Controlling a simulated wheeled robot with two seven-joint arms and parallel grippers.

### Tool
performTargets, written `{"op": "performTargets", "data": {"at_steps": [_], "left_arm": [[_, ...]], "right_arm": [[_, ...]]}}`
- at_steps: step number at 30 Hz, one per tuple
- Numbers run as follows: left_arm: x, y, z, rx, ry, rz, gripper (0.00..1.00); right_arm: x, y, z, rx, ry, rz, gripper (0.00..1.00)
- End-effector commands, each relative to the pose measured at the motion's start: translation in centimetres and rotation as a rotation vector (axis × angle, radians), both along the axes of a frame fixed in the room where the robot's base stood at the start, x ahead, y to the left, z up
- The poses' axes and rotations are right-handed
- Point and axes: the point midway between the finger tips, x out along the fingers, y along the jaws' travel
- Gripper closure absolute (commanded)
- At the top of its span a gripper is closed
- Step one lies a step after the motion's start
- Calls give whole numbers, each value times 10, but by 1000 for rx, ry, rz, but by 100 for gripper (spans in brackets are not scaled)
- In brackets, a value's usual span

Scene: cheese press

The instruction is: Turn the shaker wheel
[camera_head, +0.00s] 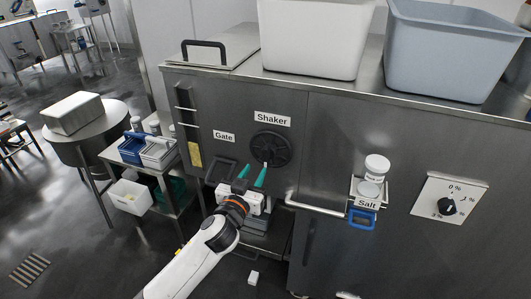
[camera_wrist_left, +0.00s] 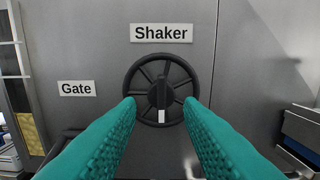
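The shaker wheel (camera_head: 270,149) is a black spoked wheel on the steel front panel, below the "Shaker" label (camera_head: 272,118). In the left wrist view the wheel (camera_wrist_left: 161,88) is straight ahead, with a dark central bar that has a white lower end. My left gripper (camera_head: 252,175) is in front of the wheel's lower part, its teal fingers pointing at it. In the left wrist view the left gripper (camera_wrist_left: 161,108) is open, its fingertips one on each side of the lower wheel, with nothing between them. I cannot tell whether they touch the rim. My right gripper is not in view.
A "Gate" label (camera_head: 224,136) is left of the wheel. A horizontal bar handle (camera_head: 316,207) and a salt holder (camera_head: 367,200) are to the right, with a dial panel (camera_head: 449,199) further right. White (camera_head: 314,38) and grey-blue (camera_head: 455,50) tubs stand on top.

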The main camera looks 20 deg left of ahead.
Motion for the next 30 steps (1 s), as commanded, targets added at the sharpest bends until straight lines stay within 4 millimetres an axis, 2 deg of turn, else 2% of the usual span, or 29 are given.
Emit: {"op": "performTargets", "data": {"at_steps": [1,6,12,18,25,26,30], "left_arm": [[12,0,3,0,-1,2,66],[47,-2,2,2,1,1,66],[75,-3,1,0,1,0,66],[86,-3,-1,0,3,0,66],[86,-3,-1,0,2,-1,66],[86,-3,-1,0,2,-1,68],[86,-3,-1,0,2,0,91]], "right_arm": [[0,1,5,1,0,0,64],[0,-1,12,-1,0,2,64],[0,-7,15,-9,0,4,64],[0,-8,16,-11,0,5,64],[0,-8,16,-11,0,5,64],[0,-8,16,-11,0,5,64],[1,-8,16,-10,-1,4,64]]}}
